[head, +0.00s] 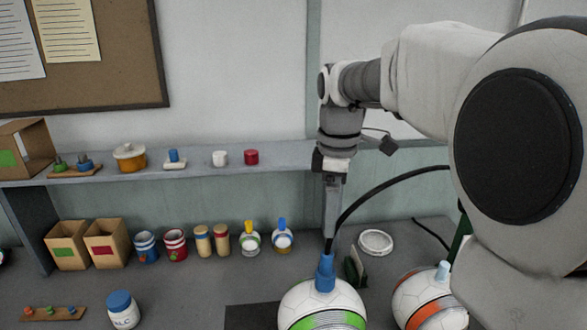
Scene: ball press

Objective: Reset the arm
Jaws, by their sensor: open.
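My gripper (330,228) points straight down from my arm, in the middle of the head view. It is seen edge-on, so the gap between its fingers does not show, but it is open. Its tips are just above or at the top of a blue peg-like piece (326,273). I cannot tell whether they touch it. The blue piece stands upright on top of a white and green ball (322,302), which is cut off by the bottom edge.
A white and orange ball (427,300) with a pale blue piece is at right, partly behind my arm. A white ring-shaped dish (375,242) lies behind. Jars, boxes and bottles line the table below a grey shelf (210,160). A white jar (122,309) stands front left.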

